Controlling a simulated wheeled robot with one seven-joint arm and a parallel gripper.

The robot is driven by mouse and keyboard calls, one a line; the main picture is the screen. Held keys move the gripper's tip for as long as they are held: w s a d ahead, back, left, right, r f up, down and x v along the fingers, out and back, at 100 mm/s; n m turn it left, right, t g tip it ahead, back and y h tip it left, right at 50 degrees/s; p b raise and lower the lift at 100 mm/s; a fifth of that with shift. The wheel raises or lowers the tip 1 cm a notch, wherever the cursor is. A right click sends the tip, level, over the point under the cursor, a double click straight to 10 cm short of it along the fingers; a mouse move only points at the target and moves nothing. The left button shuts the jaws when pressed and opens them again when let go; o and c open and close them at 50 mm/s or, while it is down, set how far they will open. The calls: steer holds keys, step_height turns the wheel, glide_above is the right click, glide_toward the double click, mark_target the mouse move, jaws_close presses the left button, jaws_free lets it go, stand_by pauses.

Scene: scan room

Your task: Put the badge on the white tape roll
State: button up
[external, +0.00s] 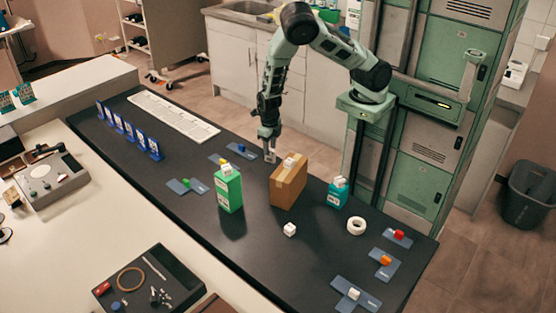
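The white tape roll (356,225) lies flat on the dark table top, right of the small teal carton (338,194), with its hole facing up. No single thing is clearly the badge at this size. My gripper (270,155) points down above the table's far side, just left of and behind the brown box (288,182). Its fingertips are small and pale here, and I cannot tell whether they are apart or hold anything. The gripper is well to the left of the tape roll.
A green carton (228,188) and a white cube (289,230) stand near the brown box. Several flat blue-grey pieces (382,266) with coloured parts lie on the table (260,270). Blue upright cards (128,134) and a white strip (172,117) are at left.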

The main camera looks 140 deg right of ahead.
mark_target(270, 161)
step_height(270, 161, down, 5)
steer(key=shift+r+b, duration=0.1)
steer(key=shift+b, duration=0.6)
jaws_close()
step_height(270, 161, up, 18)
steer(key=p, duration=0.5)
steer(key=shift+p, duration=0.3)
